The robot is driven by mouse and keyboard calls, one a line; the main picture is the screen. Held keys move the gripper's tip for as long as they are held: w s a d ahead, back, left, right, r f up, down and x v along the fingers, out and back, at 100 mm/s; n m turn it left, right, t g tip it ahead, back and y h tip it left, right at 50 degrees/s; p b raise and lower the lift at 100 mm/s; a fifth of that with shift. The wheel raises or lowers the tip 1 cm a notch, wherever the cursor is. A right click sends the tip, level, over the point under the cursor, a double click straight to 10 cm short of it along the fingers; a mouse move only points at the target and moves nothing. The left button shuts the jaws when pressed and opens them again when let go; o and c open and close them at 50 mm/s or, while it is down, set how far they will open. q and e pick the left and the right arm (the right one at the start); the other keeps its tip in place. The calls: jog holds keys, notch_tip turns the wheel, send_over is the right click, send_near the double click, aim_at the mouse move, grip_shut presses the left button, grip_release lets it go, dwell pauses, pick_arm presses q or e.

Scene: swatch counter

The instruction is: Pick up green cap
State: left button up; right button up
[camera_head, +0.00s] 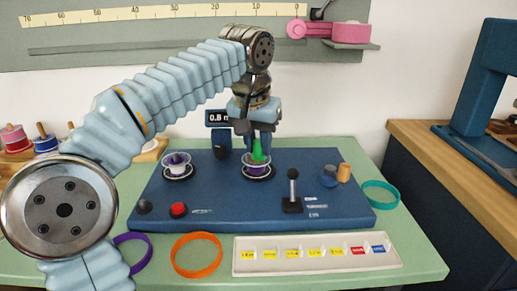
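The green cap (257,155) is a small bright green cone on top of a purple spool (258,169), on the right one of two round seats on the blue machine base. My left gripper (260,147) reaches down from above, its fingers pointing down at the cap's upper part. The fingers overlap the cap in this view, and I cannot tell whether they grip it or only stand around it. My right gripper is out of view.
The blue base (330,211) carries another spool (177,163), a black lever (292,190), a red button (179,209) and a small display (218,118). A white labelled tray (320,268), an orange ring (196,255) and a teal ring (381,194) lie on the green counter.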

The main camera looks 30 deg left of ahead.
pick_arm(q)
grip_shut()
